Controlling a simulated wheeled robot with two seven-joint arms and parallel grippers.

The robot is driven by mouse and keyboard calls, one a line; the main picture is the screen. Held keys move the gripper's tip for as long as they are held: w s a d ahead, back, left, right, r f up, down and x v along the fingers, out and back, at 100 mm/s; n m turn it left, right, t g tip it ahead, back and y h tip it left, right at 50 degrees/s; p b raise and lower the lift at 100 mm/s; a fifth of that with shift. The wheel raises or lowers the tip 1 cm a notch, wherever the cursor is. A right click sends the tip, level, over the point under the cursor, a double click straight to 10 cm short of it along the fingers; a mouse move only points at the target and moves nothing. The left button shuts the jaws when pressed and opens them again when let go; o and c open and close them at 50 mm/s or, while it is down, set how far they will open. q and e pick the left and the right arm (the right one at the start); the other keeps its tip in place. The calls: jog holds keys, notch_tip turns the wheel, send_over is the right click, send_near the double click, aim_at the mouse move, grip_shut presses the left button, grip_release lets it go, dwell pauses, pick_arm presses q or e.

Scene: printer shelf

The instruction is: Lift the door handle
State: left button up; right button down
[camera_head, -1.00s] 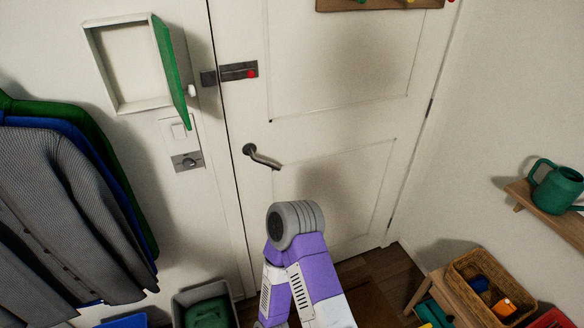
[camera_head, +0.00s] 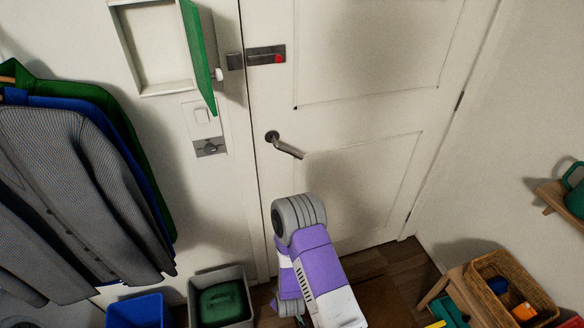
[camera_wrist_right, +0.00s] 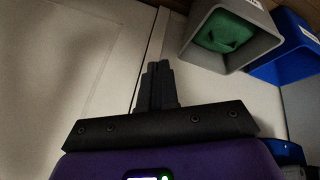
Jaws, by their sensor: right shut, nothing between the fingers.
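The door handle (camera_head: 284,146) is a grey metal lever on the white door (camera_head: 345,125), left of the door's middle. It slopes down to the right from its round base. My purple and grey right arm stands below the handle in the head view, apart from it in the picture. My right gripper (camera_wrist_right: 157,70) shows in the right wrist view with its dark fingers shut and empty, in front of the white door and wall. The handle does not show in the right wrist view. My left gripper is not in view.
A slide bolt (camera_head: 266,55) is above the handle. An open green cabinet door (camera_head: 198,55) juts out at the upper left. Coats (camera_head: 75,185) hang at left. A grey bin (camera_head: 222,278) and a blue bin (camera_head: 139,311) stand below. A basket (camera_head: 512,280) is at lower right.

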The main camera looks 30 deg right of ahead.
jog(key=w+d+r+n+t+h, duration=0.4)
jog(key=w+d+n, duration=0.1)
jog(key=w+d, duration=0.25)
jog(key=w+d+r+n+t+h, duration=0.1)
jog(key=w+r+n+t+h, duration=0.2)
jog(key=r, duration=0.7)
jog(key=w+d+r+n+t+h, duration=0.2)
jog(key=w+r+n+t+h, duration=0.1)
jog(key=w+r+n+t, duration=0.3)
notch_tip(320, 180, up, 4)
jog(key=n, duration=0.2)
jog(key=shift+w+n, duration=0.2)
jog(key=shift+n, duration=0.1)
jog(key=shift+d, duration=0.1)
jog(key=s+d+r+b+x, duration=0.1)
jog(key=x, duration=1.1)
jog(key=shift+d+r, duration=0.45)
jog(key=shift+r, duration=0.05)
jog(key=shift+a, duration=0.1)
